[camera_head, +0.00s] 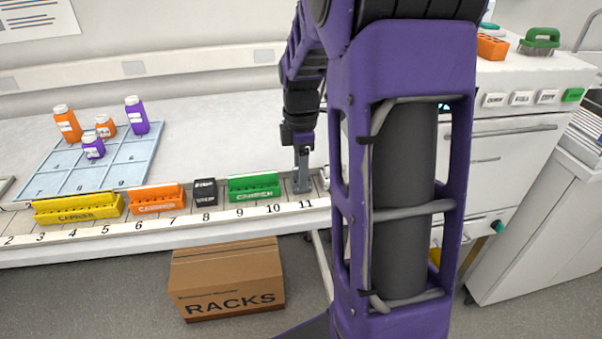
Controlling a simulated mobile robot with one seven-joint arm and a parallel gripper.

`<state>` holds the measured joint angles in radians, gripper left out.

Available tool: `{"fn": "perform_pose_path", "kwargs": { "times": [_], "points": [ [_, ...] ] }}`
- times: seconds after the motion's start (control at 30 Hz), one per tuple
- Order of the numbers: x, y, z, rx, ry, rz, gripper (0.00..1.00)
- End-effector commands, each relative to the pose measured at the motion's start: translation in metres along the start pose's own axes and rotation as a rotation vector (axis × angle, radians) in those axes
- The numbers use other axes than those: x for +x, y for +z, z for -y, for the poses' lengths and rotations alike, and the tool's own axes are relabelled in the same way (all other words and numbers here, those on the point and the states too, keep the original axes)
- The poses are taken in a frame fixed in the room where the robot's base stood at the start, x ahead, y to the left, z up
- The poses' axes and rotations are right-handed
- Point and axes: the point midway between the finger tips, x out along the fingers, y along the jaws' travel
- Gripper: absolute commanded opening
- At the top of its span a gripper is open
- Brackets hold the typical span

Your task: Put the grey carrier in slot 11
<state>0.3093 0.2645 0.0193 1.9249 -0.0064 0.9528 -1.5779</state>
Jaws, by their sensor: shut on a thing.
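My gripper (301,168) points down over the rail at the right end of the numbered row, just above the printed 11. It is shut on a small grey thing (302,185), which looks like the grey carrier; its base appears at or very near the rail. I cannot tell whether it is fully seated. The numbered rail (200,223) runs along the bench front, with marks from 2 to 11 showing. My own arm hides what lies right of slot 11.
A green carrier (254,188) stands at 9 to 10, close left of my gripper. A black carrier (204,192) is at 8, an orange one (157,198) at 6 to 7, a yellow one (78,208) at 3 to 5. A blue tray (60,183) with bottles lies behind.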

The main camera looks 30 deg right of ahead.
Motion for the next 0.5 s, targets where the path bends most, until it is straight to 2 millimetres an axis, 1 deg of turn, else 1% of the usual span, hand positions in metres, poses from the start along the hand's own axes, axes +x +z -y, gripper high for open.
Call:
{"fn": "perform_pose_path", "kwargs": {
  "times": [0.23, 0.37, 0.4, 0.43, 0.5],
  "points": [
    [0.0003, 0.0000, -0.0001, 0.000, 0.001, 0.000, 0.00],
    [0.0047, 0.0000, -0.0001, 0.000, 0.000, 0.000, 0.00],
    [0.0033, 0.0000, -0.0001, 0.000, 0.001, 0.000, 0.59],
    [0.0032, 0.0000, -0.0001, 0.000, 0.001, 0.000, 0.64],
    [0.0032, 0.0000, -0.0001, 0.000, 0.000, 0.000, 0.64]
  ]
}}
